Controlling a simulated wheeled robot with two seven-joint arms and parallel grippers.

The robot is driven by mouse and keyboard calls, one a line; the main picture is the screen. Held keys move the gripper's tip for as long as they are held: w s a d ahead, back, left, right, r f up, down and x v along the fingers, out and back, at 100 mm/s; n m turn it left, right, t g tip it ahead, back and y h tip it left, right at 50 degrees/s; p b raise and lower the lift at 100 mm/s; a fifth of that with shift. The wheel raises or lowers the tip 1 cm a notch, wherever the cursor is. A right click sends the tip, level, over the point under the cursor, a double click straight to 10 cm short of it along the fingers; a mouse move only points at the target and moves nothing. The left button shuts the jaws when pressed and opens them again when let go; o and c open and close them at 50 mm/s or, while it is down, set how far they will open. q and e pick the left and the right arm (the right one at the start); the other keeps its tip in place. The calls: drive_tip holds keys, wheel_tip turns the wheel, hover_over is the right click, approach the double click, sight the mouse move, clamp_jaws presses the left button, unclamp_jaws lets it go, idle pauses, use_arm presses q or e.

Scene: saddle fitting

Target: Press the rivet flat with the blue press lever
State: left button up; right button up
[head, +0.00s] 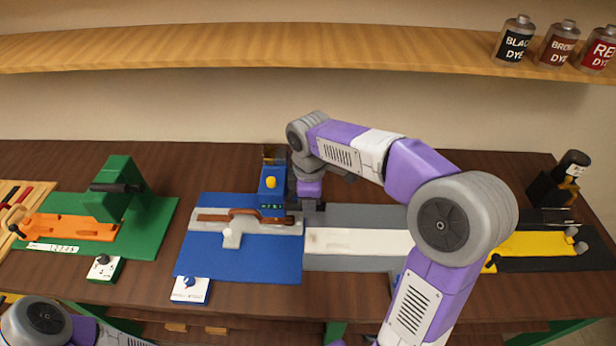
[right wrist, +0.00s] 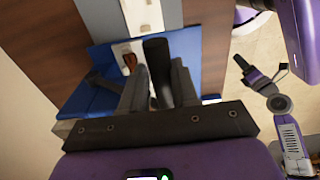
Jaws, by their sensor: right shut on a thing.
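The blue press (head: 271,186) stands at the back of the blue mat (head: 240,266), with a yellow round spot on its front. A brown strap (head: 215,217) lies in a pale grey holder (head: 207,226) running under the press. My right gripper (head: 311,206) is low at the right side of the press. The right wrist view shows its fingers (right wrist: 160,88) shut on the black lever handle (right wrist: 157,65). The rivet cannot be made out. My left arm enters at the lower left; a small dark gripper (right wrist: 264,75), apparently my left one, shows in the right wrist view, its jaws unclear.
A green press (head: 116,193) with an orange piece stands on a green mat at left. A grey mat with a white strip (head: 350,241) lies right of the blue mat. A yellow piece (head: 540,243) lies on a black mat farther right. Dye bottles (head: 556,43) stand on the shelf.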

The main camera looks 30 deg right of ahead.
drive_tip(key=shift+o, duration=0.4)
drive_tip(key=shift+w+d+r, duration=0.1)
drive_tip(key=shift+w+d, duration=0.25)
drive_tip(key=shift+d, duration=0.1)
drive_tip(key=shift+o, duration=0.9)
drive_tip(key=shift+w+d+r+p, duration=0.25)
drive_tip(key=shift+w+r+p, duration=0.2)
drive_tip(key=shift+p, duration=0.4)
drive_tip(key=shift+o, duration=0.6)
drive_tip(key=shift+w+d+r+p, duration=0.2)
drive_tip(key=shift+w+d+p, duration=0.1)
drive_tip(key=shift+p, duration=0.15)
drive_tip(key=shift+o, duration=0.2)
drive_tip(key=shift+w+d+r+p, duration=0.35)
drive_tip(key=shift+w+r+p, duration=0.3)
drive_tip(key=shift+p, duration=0.4)
drive_tip(key=shift+c, duration=0.3)
drive_tip(key=shift+s+f, duration=0.1)
drive_tip(key=shift+s, duration=0.05)
drive_tip(key=shift+c, duration=0.2)
